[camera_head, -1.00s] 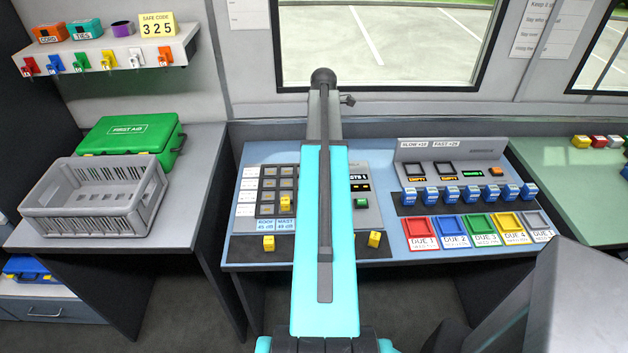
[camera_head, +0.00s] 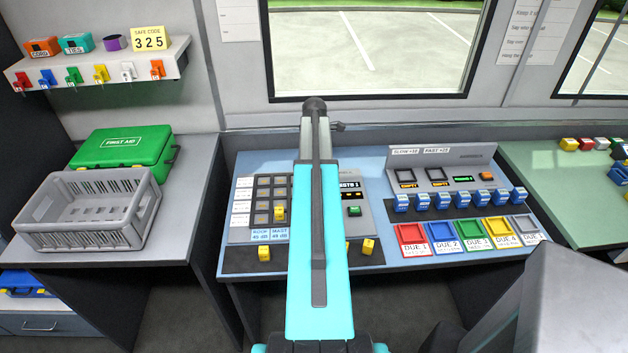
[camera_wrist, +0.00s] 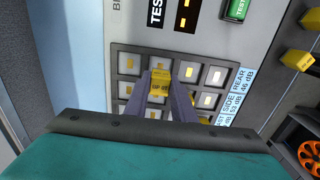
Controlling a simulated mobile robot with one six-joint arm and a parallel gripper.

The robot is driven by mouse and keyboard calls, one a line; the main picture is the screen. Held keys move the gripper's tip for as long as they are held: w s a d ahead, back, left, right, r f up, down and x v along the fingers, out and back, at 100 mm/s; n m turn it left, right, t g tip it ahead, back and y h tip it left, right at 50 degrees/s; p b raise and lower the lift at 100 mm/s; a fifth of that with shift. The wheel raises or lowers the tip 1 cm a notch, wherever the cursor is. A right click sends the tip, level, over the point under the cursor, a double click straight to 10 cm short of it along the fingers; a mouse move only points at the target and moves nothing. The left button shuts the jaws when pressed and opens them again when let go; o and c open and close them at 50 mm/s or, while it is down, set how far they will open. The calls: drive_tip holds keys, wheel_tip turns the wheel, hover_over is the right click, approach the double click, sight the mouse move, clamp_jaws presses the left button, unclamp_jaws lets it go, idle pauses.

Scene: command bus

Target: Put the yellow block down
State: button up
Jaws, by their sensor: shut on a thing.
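My gripper (camera_wrist: 160,88) is shut on a yellow block (camera_wrist: 160,77) with small dark lettering, seen in the wrist view. The block is over the grid of square grey cells (camera_wrist: 130,64) on the panel; I cannot tell whether it touches a cell. In the head view my arm hides the gripper and the held block. The grid also shows there (camera_head: 263,192), left of my arm, with another yellow block (camera_head: 279,213) at its lower right part. Other yellow blocks lie on the dark strip in front, at left (camera_head: 264,253) and right (camera_head: 369,246).
A green button (camera_head: 354,210) is right of my arm. A row of blue blocks (camera_head: 440,200) and coloured trays (camera_head: 475,234) stand farther right on the blue desk (camera_head: 400,263). A grey crate (camera_head: 84,239) and green first aid case (camera_head: 122,150) are on the left counter.

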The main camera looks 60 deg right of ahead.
drive_tip(key=shift+f, duration=0.25)
drive_tip(key=shift+f, duration=0.1)
drive_tip(key=shift+f+p, duration=0.6)
drive_tip(key=shift+f, duration=1.15)
drive_tip(key=shift+f, duration=0.15)
drive_tip(key=o, duration=1)
drive_tip(key=shift+r+b, duration=1.95)
drive_tip(key=shift+r, duration=4.2)
